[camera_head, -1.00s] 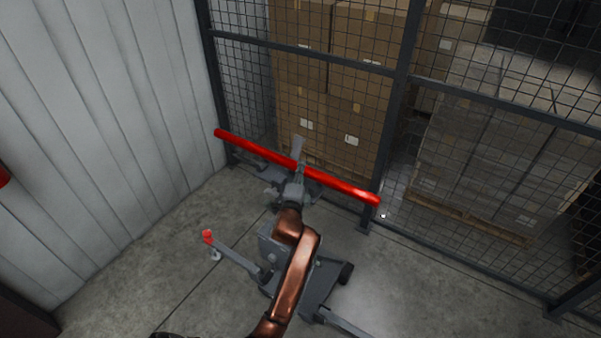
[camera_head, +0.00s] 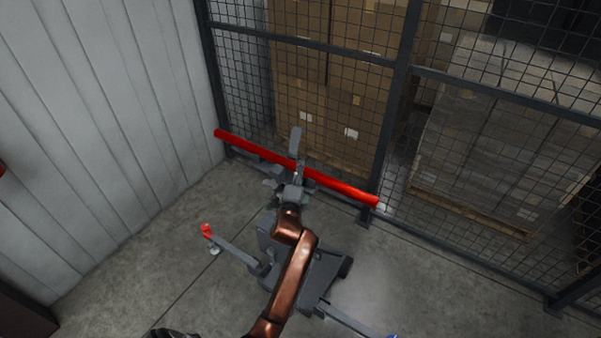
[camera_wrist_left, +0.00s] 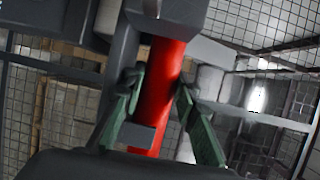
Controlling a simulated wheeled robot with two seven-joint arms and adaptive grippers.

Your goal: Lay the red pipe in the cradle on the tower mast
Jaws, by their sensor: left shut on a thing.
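The long red pipe (camera_head: 338,186) runs slantwise from upper left to lower right in the head view, in front of the mesh fence. My left gripper (camera_head: 297,177) is shut on it near its middle. In the left wrist view the red pipe (camera_wrist_left: 160,85) lies between the two green fingers of my left gripper (camera_wrist_left: 159,88). Grey blocks cross the pipe above and below the fingers there. The tower mast's grey base (camera_head: 318,277) stands on the floor below my arm. My arm and gripper hide most of the mast top, so I cannot tell whether the pipe rests in the cradle.
A mesh fence (camera_head: 390,120) stands close behind the pipe, with stacked cartons (camera_head: 345,100) beyond it. A corrugated wall (camera_head: 110,110) is at the left. The mast's outrigger leg (camera_head: 235,252) with a red end reaches left. Bare floor (camera_head: 140,270) lies at lower left.

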